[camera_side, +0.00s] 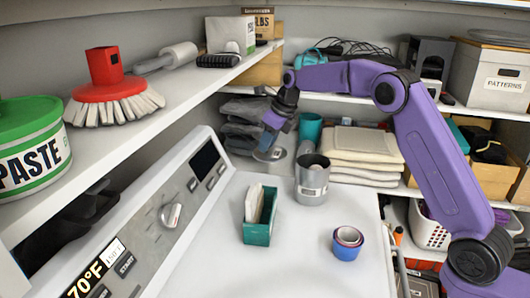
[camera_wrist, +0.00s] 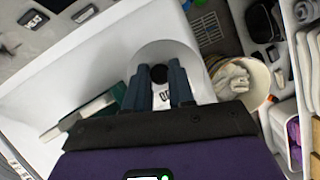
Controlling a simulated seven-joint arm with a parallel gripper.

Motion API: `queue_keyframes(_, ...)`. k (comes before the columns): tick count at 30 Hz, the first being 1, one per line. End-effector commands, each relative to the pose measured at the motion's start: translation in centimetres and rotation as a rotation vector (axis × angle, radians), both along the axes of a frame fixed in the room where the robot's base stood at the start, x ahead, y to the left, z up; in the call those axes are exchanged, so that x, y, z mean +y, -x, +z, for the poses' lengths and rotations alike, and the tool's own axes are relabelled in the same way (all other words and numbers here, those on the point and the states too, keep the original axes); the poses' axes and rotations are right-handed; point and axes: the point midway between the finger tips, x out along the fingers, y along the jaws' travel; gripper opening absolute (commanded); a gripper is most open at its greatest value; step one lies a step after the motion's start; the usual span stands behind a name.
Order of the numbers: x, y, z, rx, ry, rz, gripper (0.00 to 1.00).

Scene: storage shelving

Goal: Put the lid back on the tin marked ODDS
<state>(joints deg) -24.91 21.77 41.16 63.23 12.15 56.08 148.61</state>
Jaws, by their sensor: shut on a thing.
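The tin (camera_side: 312,185) is a grey open-topped cylinder with a small pale label too small to read in the side view. It stands upright on the white top. In the wrist view the lid (camera_wrist: 150,52) is pale, with a black knob and partly hidden lettering. My gripper (camera_side: 271,138) is shut on the lid's knob; its fingers also show in the wrist view (camera_wrist: 160,78).
A teal box (camera_side: 257,233) with upright pale items stands in front of the tin. A blue tape roll (camera_side: 346,250) lies to the right. A sloped control panel (camera_side: 165,222) borders the left. Folded cloths (camera_side: 365,145) are stacked behind. The front middle of the top is clear.

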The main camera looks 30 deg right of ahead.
Motion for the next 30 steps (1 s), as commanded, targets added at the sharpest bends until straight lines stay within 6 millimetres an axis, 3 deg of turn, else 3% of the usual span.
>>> queue_keyframes(9,-3.8,4.7,3.2,0.019,-0.024,-0.049,0.00)
queue_keyframes(18,-6.3,9.5,4.5,0.002,-0.004,-0.050,0.00)
queue_keyframes(24,-6.9,10.9,4.6,-0.005,0.003,-0.049,0.00)
queue_keyframes(30,-7.0,11.0,4.1,-0.002,0.003,-0.049,0.00)
